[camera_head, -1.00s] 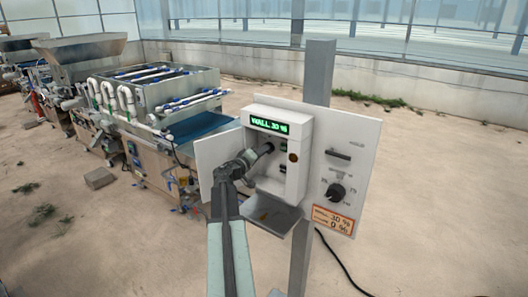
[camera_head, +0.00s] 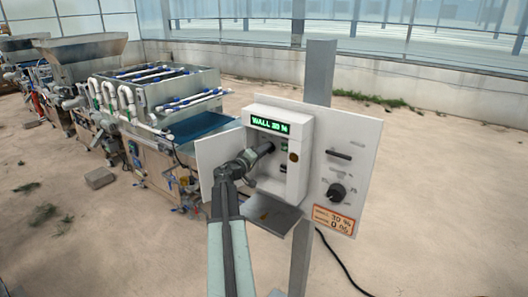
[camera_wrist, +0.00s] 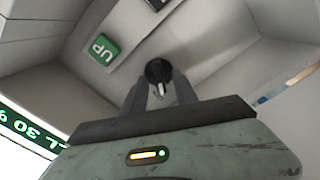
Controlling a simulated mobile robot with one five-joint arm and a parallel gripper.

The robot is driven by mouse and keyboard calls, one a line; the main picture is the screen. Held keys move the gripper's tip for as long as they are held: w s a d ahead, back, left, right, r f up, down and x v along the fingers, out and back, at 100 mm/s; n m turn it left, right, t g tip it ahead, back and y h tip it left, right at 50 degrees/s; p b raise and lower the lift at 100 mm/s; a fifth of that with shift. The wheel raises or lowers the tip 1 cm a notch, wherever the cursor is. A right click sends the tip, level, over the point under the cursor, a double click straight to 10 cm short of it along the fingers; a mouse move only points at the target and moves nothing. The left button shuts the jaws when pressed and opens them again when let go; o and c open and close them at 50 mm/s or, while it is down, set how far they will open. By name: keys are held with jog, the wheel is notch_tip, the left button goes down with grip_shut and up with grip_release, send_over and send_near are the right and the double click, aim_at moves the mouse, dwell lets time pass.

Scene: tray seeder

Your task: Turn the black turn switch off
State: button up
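A black round turn switch (camera_wrist: 158,72) with a white pointer sits on the inner wall of the white control box. It also shows as a dark knob in the head view (camera_head: 266,148), partly behind my gripper. My gripper (camera_wrist: 160,88) is right in front of it, with its two dark fingers apart. The fingertips lie at either side of the switch's near edge and the white pointer shows between them. I cannot tell whether they touch it. In the head view my gripper (camera_head: 250,157) reaches into the open box from the left.
The white box (camera_head: 299,125) has a lit green display reading WALL and a percentage. A green UP button (camera_wrist: 102,49) lies beside the switch. Another black knob (camera_head: 337,192) is on the panel at right, above an orange label (camera_head: 334,220). A grey post (camera_head: 318,75) stands behind.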

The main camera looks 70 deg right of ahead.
jog(key=v, duration=0.8)
